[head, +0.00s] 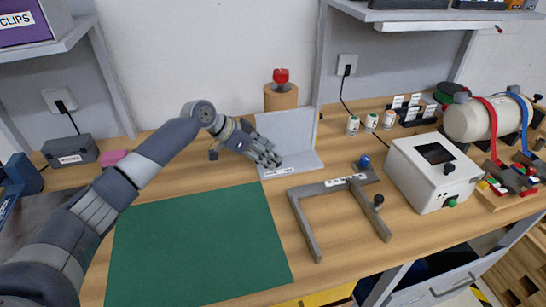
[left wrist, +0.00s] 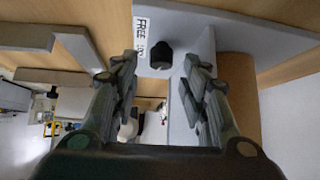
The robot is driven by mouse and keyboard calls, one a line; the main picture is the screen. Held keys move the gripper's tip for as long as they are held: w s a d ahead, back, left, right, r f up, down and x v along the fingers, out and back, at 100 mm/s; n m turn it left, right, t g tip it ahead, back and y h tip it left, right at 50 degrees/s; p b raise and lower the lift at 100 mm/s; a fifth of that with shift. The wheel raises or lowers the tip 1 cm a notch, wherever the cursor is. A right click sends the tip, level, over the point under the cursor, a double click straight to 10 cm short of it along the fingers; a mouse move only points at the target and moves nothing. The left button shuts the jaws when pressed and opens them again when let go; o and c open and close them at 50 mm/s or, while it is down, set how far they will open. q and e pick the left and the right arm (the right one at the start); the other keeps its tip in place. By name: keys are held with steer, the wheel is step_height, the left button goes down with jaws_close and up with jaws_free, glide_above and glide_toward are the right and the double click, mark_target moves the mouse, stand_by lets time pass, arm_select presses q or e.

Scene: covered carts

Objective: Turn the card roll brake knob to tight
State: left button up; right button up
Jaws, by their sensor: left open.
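My left gripper (head: 270,157) is over the base of a grey upright plate stand (head: 296,130), in front of the brown card roll (head: 281,98). It is open. In the left wrist view a dark round knob (left wrist: 161,55) shows between its two fingers, apart from both as far as I can see. The knob sits on a grey surface beside a white label (left wrist: 141,37) that reads FREE and a second word I cannot read clearly. In the head view my gripper hides the knob. Which way it is set cannot be told. My right gripper is not in view.
A red object (head: 281,76) sits on the card roll. A grey U-shaped frame (head: 305,225) with blue and black knobs lies to the right, then a white box (head: 411,181) with knobs. A green mat (head: 200,255) lies clear in front.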

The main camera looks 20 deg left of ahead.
arm_select(q)
steer(key=v, duration=0.5)
steer(key=shift+s+f, duration=0.1)
steer(key=shift+s, duration=0.05)
